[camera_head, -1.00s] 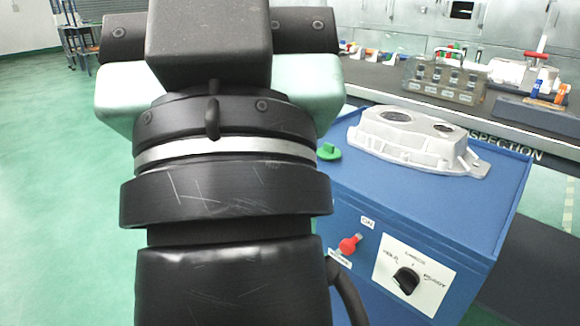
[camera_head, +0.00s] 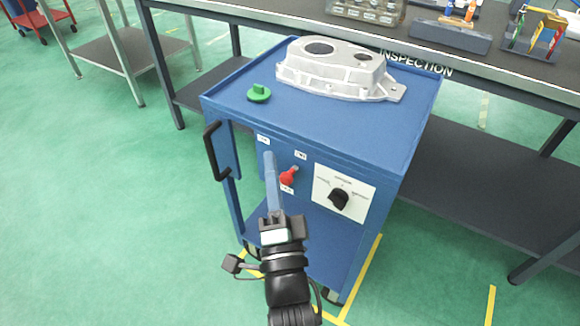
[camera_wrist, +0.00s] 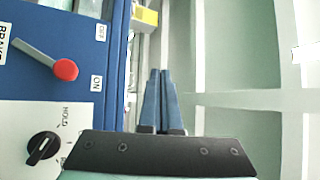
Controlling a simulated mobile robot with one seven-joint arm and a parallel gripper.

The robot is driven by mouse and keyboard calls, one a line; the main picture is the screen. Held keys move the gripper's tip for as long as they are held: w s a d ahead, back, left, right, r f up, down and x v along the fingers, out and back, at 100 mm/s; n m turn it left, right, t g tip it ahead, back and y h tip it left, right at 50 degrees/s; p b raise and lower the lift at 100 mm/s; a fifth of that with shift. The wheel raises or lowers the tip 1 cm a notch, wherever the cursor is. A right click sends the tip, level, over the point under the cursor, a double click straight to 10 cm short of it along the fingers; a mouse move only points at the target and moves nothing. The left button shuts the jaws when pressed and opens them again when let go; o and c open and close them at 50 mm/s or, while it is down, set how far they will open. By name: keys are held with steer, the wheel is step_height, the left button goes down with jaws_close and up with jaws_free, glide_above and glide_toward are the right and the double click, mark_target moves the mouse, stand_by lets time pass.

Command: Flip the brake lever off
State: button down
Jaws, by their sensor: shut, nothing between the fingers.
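The brake lever (camera_head: 288,176) has a red knob and a short grey rod on the front of a blue cart. In the wrist view the lever (camera_wrist: 65,70) slants with its knob nearer the ON label (camera_wrist: 97,83) than the OFF label (camera_wrist: 102,32). My gripper (camera_head: 268,156) is shut and empty, its long blue-grey fingers pointing up in front of the cart, left of the lever in the head view. In the wrist view my gripper (camera_wrist: 159,73) is right of the lever, apart from it.
A black rotary dial (camera_head: 339,198) on a white plate sits right of the lever. A black handle (camera_head: 214,150) sticks out at the cart's left. A green knob (camera_head: 259,93) and an aluminium casting (camera_head: 335,70) are on the cart top. An inspection bench (camera_head: 470,55) stands behind.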

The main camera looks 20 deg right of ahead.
steer(key=s+d+f+m+g+p, duration=0.1)
steer(key=s+d+f+m, duration=0.1)
steer(key=s+f, duration=0.4)
steer(key=s+d+f+m+g+h+p, duration=0.1)
steer(key=s+d+f+m, duration=0.1)
steer(key=s+f+m, duration=0.3)
step_height(320, 180, down, 4)
steer(key=shift+s+r, duration=0.15)
steer(key=shift+s, duration=0.2)
steer(key=b, duration=0.1)
glide_toward(284, 181)
steer(key=w+d, duration=0.4)
steer(key=w, duration=0.1)
steer(key=shift+w+a+r, duration=0.15)
steer(key=shift+w+r, duration=0.05)
steer(key=shift+r, duration=0.2)
